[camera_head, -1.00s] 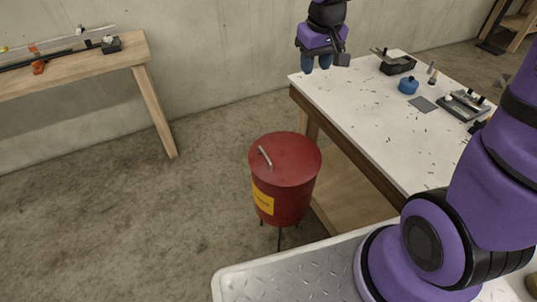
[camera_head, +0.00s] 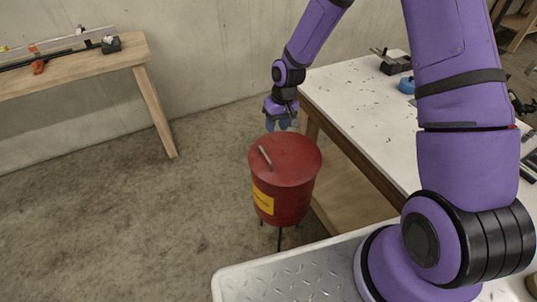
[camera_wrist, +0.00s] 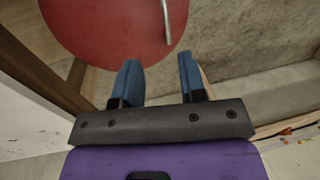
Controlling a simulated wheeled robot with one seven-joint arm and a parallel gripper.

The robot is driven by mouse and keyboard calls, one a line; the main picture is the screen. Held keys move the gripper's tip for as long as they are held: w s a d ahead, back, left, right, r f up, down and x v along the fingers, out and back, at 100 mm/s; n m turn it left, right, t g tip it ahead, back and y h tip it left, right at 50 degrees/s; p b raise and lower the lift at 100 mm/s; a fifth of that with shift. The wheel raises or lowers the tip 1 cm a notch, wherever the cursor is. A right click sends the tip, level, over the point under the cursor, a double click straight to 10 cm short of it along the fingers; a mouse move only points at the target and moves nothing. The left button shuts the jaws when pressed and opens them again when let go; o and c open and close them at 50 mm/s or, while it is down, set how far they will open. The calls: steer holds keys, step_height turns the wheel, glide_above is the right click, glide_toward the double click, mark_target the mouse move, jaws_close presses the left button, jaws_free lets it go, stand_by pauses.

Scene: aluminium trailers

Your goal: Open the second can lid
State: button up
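A red can (camera_head: 283,195) with a yellow label stands on thin dark legs on the floor, beside the white-topped workbench. Its round red lid (camera_head: 286,158) is closed and has a grey bar handle (camera_head: 265,156) near its left side. In the wrist view the lid (camera_wrist: 110,28) fills the upper left, with the handle (camera_wrist: 167,22) near its right edge. My gripper (camera_head: 283,124) is just behind the can's far rim in the head view. Its two blue fingers (camera_wrist: 157,75) are apart with nothing between them. Whether they touch the can cannot be told.
The white-topped workbench (camera_head: 365,115) stands right of the can, with a blue item (camera_head: 407,85) and tools on it. A wooden table (camera_head: 75,70) stands at the left by the concrete wall. The floor (camera_head: 140,220) left of the can is clear.

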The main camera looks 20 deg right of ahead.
steer(key=a+f, duration=0.1)
steer(key=f, duration=0.3)
steer(key=a+f, duration=0.1)
steer(key=f, duration=0.3)
steer(key=a+f, duration=0.1)
steer(key=f, duration=0.4)
steer(key=shift+s, duration=0.2)
steer(key=shift+c, duration=0.5)
jaws_close()
